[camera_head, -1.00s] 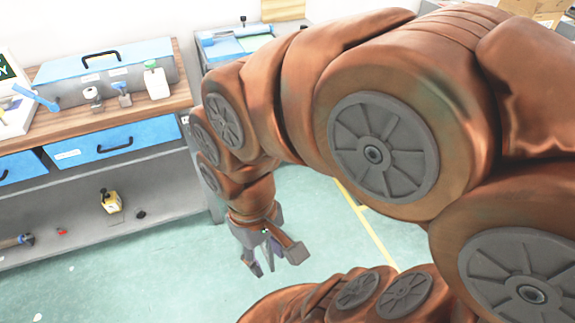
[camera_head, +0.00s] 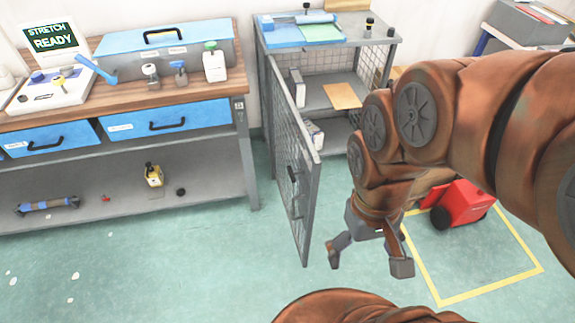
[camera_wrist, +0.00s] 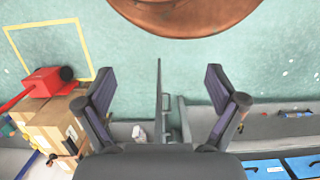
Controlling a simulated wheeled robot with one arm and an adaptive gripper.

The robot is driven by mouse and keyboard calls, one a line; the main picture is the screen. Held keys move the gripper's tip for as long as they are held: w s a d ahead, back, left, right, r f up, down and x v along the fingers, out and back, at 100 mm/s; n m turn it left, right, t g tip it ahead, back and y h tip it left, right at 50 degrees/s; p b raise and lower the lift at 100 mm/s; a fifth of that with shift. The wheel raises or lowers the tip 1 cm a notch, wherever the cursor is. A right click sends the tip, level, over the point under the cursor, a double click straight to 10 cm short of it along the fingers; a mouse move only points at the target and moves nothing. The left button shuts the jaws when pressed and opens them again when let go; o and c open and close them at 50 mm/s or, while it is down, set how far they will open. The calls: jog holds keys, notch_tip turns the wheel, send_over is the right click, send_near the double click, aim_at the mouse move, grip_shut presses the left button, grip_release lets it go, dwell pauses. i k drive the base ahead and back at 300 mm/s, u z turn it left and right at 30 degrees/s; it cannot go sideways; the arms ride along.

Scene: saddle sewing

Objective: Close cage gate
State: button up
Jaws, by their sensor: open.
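The cage (camera_head: 378,62) stands right of the workbench in the head view, with a grey frame and wire mesh sides. Its mesh gate (camera_head: 289,150) is swung open toward the camera, with a dark latch and a handle on it. My gripper (camera_head: 368,255) is open and empty, right of the gate's free edge and apart from it in the picture. In the wrist view, the gate (camera_wrist: 159,95) shows nearly edge-on between my two spread fingers (camera_wrist: 163,88). Its distance from the fingers is hard to tell there.
The workbench (camera_head: 240,115) with blue drawers stands at left. A red wheeled thing (camera_head: 462,205) sits in a yellow floor outline at right. Cardboard boxes (camera_wrist: 50,120) show in the wrist view. The floor before the bench is clear.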

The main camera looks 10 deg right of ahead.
aim_at(310, 162)
jog(key=u, duration=0.5)
jog(key=k, duration=1.2)
jog(key=u, duration=1.1)
jog(key=i, duration=1.35)
jog(key=z, duration=0.5)
